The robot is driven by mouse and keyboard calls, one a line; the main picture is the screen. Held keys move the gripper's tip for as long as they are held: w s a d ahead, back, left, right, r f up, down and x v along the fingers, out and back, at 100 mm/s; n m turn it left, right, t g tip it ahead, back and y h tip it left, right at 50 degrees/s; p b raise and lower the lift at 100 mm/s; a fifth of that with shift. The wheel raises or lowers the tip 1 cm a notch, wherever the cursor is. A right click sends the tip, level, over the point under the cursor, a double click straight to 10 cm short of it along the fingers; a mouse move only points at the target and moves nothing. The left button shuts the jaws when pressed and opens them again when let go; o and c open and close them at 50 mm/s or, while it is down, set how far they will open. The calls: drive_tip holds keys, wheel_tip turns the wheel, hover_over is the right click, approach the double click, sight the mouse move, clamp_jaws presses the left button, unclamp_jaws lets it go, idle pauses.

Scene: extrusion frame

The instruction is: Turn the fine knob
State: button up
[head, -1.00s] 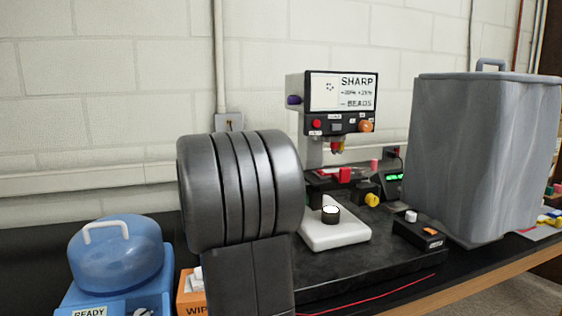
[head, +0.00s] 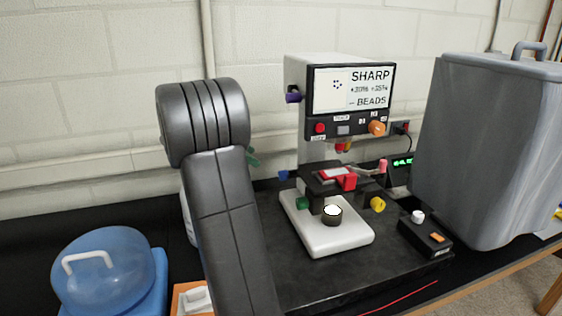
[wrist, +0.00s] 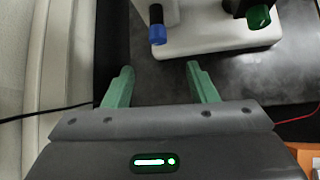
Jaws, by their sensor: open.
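A microscope (head: 325,205) with a white base stands on a dark slab, under a screen (head: 353,89) reading SHARP and BEADS. Its side knobs are blue (head: 284,175), green (head: 302,203) and yellow (head: 377,204); a purple knob (head: 293,96) sits higher on the left. I cannot tell which is the fine knob. The wrist view shows the blue knob (wrist: 158,35) ahead of my gripper (wrist: 160,84) and the green knob (wrist: 259,18) to its right. My gripper is open and empty, its green fingers apart from both. In the head view my arm hides most of it.
A grey covered bulk (head: 485,150) stands close on the right, with a small black control box (head: 425,236) before it. A blue domed device (head: 100,270) is at lower left, and an orange wipes box (head: 190,298) beside my arm. The wall is close behind.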

sight(280, 173)
drive_tip(key=p+x, duration=0.2)
drive_tip(key=x, duration=1.2)
drive_tip(key=shift+w+r, duration=0.15)
drive_tip(key=shift+w, duration=0.05)
drive_tip(key=c, duration=1)
